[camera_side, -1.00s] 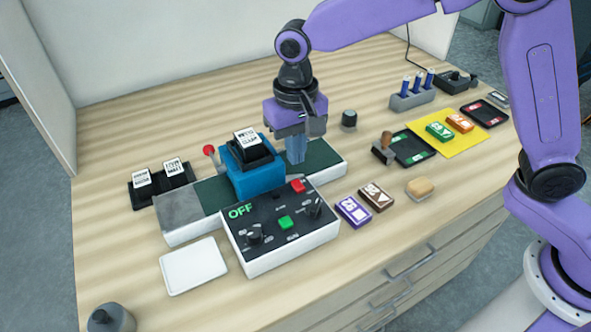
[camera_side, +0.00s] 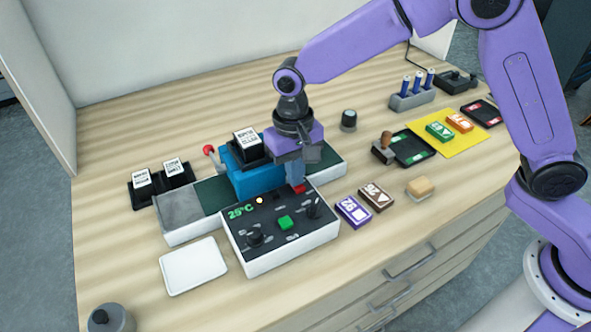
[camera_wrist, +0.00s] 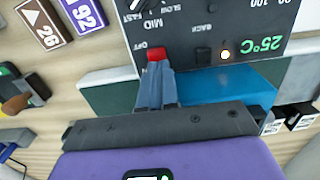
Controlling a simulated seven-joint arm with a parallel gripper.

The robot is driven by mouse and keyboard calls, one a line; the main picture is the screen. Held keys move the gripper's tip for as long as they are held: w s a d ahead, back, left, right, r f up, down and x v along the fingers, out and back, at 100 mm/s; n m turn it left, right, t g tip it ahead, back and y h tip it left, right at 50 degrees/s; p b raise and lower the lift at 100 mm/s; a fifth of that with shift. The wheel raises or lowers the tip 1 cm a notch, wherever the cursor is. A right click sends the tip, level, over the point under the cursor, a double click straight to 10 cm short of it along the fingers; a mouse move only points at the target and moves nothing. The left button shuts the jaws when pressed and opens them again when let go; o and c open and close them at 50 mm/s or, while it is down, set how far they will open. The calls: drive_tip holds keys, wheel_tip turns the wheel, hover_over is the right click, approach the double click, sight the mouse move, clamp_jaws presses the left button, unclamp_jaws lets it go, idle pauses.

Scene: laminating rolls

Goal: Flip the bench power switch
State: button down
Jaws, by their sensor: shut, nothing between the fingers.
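The red power switch (camera_side: 299,188) is at the back right of the black-topped control panel (camera_side: 262,226). My gripper (camera_side: 297,182) is shut and empty, pointing down with its fingertips at the switch. In the wrist view the shut fingertips (camera_wrist: 157,66) meet or overlap the red switch (camera_wrist: 157,54); I cannot tell whether they press on it. The panel's green display (camera_wrist: 263,44) reads 25°C, and an amber lamp (camera_wrist: 224,54) beside it is lit.
The blue laminator (camera_side: 258,180) with a red-knobbed lever stands just left of my gripper. The panel also carries a green button (camera_side: 285,222) and dark knobs. A white tray (camera_side: 193,266) lies in front left. Purple and brown blocks (camera_side: 376,198) lie to the right.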

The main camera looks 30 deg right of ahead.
drive_tip(key=shift+w+f+g, duration=0.1)
drive_tip(key=shift+f+g, duration=0.3)
drive_tip(key=shift+f, duration=0.05)
drive_tip(key=shift+w+d, duration=0.15)
drive_tip(key=shift+w+d+f, duration=0.1)
drive_tip(key=shift+d+f, duration=0.05)
drive_tip(key=shift+d, duration=0.05)
drive_tip(key=shift+s, duration=0.2)
drive_tip(key=shift+s+a, duration=0.15)
drive_tip(key=shift+s, duration=0.6)
drive_tip(key=shift+a+r, duration=0.1)
drive_tip(key=shift+r, duration=0.1)
wheel_tip(320, 180, up, 15)
drive_tip(key=w, duration=0.2)
drive_tip(key=shift+w+f, duration=0.15)
drive_tip(key=shift+w, duration=0.05)
drive_tip(key=shift+s, duration=0.1)
